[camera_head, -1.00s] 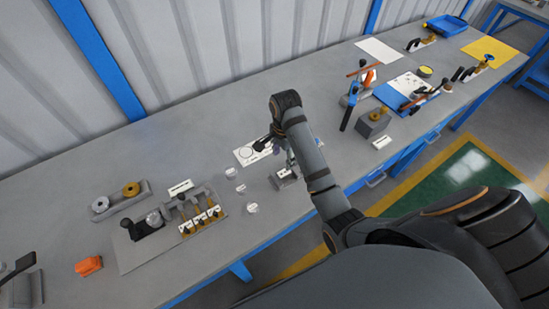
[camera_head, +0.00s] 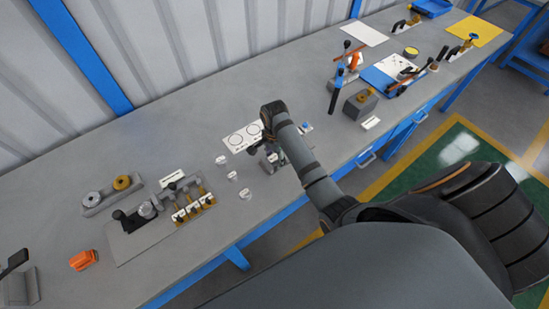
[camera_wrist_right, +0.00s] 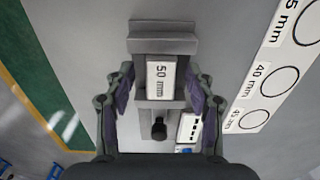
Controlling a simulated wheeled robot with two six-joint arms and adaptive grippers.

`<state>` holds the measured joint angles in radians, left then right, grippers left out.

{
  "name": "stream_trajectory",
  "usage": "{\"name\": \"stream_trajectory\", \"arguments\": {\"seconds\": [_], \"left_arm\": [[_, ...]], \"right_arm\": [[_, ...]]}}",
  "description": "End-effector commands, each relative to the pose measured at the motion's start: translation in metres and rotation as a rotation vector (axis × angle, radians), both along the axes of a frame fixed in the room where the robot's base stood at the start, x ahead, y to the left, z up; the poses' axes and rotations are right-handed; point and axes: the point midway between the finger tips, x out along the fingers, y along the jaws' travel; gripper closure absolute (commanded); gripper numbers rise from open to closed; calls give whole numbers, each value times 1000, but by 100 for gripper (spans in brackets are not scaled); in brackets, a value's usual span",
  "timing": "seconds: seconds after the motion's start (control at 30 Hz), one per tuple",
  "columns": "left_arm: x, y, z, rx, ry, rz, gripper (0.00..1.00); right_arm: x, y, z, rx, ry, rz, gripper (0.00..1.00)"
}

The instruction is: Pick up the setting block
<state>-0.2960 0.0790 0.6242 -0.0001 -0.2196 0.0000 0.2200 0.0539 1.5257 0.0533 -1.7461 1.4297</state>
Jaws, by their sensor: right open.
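A light block labelled "50 mm" (camera_wrist_right: 161,78), which I take to be the setting block, sits in a grey metal holder (camera_wrist_right: 162,44) on the bench in the right wrist view. My right gripper (camera_wrist_right: 160,92) is open, with one finger on each side of the block. A gap shows between each finger pad and the block. In the head view, my right gripper (camera_head: 271,147) is over the bench, and my arm partly hides the block and holder there. My left gripper is not in view.
A white card with marked circles (camera_head: 244,137) lies beside the holder; its sizes show in the wrist view (camera_wrist_right: 274,67). Several small clear pieces (camera_head: 232,176) stand to the left. A grey block with a brass top (camera_head: 361,103) stands to the right. The bench front edge is close.

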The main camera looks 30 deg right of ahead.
Motion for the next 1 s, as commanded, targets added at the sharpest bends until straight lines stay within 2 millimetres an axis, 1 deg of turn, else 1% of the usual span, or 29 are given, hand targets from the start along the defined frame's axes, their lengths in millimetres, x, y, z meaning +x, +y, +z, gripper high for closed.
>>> {"name": "stream_trajectory", "arguments": {"seconds": [0.03, 0.1, 0.23, 0.27, 0.63, 0.67, 1.0], "left_arm": [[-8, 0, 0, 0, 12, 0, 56], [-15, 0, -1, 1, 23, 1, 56], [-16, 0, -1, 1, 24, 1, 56], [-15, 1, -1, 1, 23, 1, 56], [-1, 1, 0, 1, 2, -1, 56], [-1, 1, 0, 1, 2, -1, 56], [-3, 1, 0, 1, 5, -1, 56]], "right_arm": [[0, 0, -2, 0, 1, 0, 45], [0, 0, -4, 0, 0, 0, 45], [0, 0, -4, 0, 0, 0, 45], [0, 0, -4, 0, 0, 0, 48], [0, 0, -4, 0, 0, 0, 98], [0, 0, -4, 0, 0, 0, 100], [1, 0, -1, 0, -2, 0, 100]]}}
